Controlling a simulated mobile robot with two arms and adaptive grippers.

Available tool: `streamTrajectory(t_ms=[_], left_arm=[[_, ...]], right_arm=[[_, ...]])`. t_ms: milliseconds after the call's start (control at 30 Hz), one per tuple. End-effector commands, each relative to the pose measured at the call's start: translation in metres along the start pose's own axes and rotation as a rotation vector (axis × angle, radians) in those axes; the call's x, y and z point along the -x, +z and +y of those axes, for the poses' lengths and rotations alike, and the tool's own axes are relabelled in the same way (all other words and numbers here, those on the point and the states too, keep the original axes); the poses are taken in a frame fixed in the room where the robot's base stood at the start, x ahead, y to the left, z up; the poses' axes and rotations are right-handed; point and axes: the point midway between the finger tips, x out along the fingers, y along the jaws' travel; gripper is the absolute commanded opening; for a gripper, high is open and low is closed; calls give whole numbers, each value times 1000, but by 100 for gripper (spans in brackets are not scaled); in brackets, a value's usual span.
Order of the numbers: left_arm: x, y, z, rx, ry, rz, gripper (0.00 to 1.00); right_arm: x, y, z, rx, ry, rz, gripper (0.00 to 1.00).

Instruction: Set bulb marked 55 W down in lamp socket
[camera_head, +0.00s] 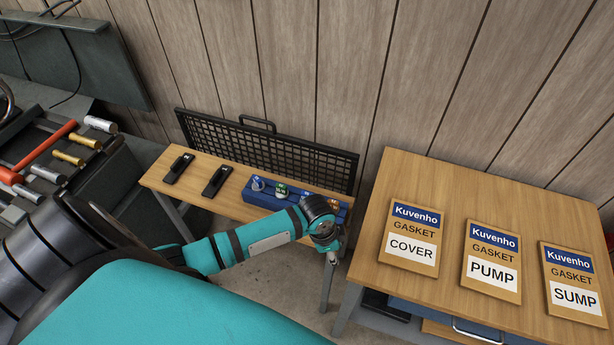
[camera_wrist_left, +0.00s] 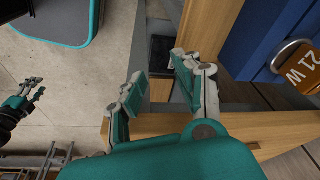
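A blue rack (camera_head: 262,198) on the narrow wooden bench holds several bulbs with coloured tags. One white-and-blue bulb (camera_head: 258,184) and one green-tagged bulb (camera_head: 281,190) stand at its left. No 55 W marking is legible. In the left wrist view the rack (camera_wrist_left: 262,40) carries an orange tag (camera_wrist_left: 300,70) reading 21 W. My left gripper (camera_wrist_left: 159,67) is open, with nothing between its fingers, beside the rack's right end in the head view (camera_head: 331,252). My right gripper (camera_wrist_left: 38,88) shows small at the left wrist view's edge, fingers apart. I cannot identify a lamp socket.
Two black holders (camera_head: 217,180) lie on the bench (camera_head: 228,206), with a black mesh panel (camera_head: 270,150) behind it. A wooden table (camera_head: 450,183) at right bears gasket plates marked COVER (camera_head: 411,236), PUMP (camera_head: 491,262) and SUMP (camera_head: 573,283). Tools lie at left.

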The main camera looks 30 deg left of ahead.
Motion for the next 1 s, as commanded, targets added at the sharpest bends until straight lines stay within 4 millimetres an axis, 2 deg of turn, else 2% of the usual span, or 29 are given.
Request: streamTrajectory(t_ms=[33, 200, 400, 500, 600, 700, 867, 1000], left_arm=[[10, -3, -15, -50, -2, -16, 33], [44, -7, -64, -212, 15, -81, 33], [104, 7, -133, -362, 44, -181, 33], [130, 16, -156, -400, 63, -214, 33], [144, 21, -168, -418, 76, -228, 33], [147, 23, -171, -425, 83, -233, 33], [138, 26, -171, -426, 84, -233, 33], [123, 29, -171, -425, 82, -232, 33]], right_arm=[[3, -4, 1, 0, 1, 6, 40], [9, -8, 3, 1, 4, 12, 40], [17, -7, 6, 3, 7, 9, 40], [19, -6, 8, 3, 9, 6, 40], [20, -4, 8, 3, 10, 4, 40], [18, -3, 8, 3, 9, 3, 40], [8, -1, 8, 3, 9, 0, 40], [-8, 1, 8, 3, 9, -1, 40]])
